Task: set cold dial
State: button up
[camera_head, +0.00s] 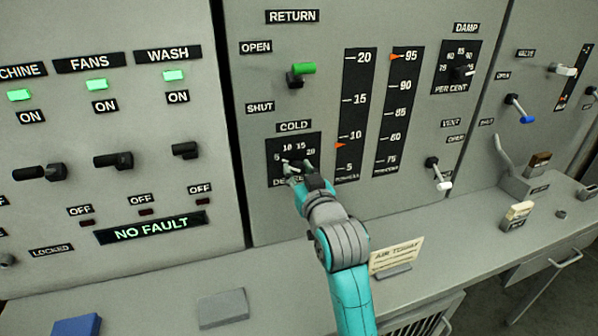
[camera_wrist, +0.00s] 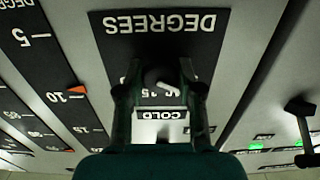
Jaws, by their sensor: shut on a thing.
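The cold dial (camera_head: 283,152) is a black square plate under the "COLD" label, with a scale reading 5, 10, 15, 20 and "DEGREES" along its lower edge. My gripper (camera_head: 297,168) is at the plate, covering the knob and part of the lettering in the head view. In the wrist view the plate (camera_wrist: 160,50) appears upside down. There my gripper (camera_wrist: 160,95) has its two fingers on either side of the small dark knob (camera_wrist: 158,78), shut on it. The knob's exact pointing direction is hard to tell.
The green-handled return lever (camera_head: 302,70) is above the dial. Two vertical scales (camera_head: 355,110) with orange pointers stand close to its right, and the damp dial (camera_head: 461,70) is further right. A ledge below bears an "AIR TODAY" card (camera_head: 397,255) and a grey block (camera_head: 222,308).

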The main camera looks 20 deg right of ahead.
jog(key=o, duration=1.2)
jog(key=shift+c, duration=0.2)
jog(key=s, duration=1.2)
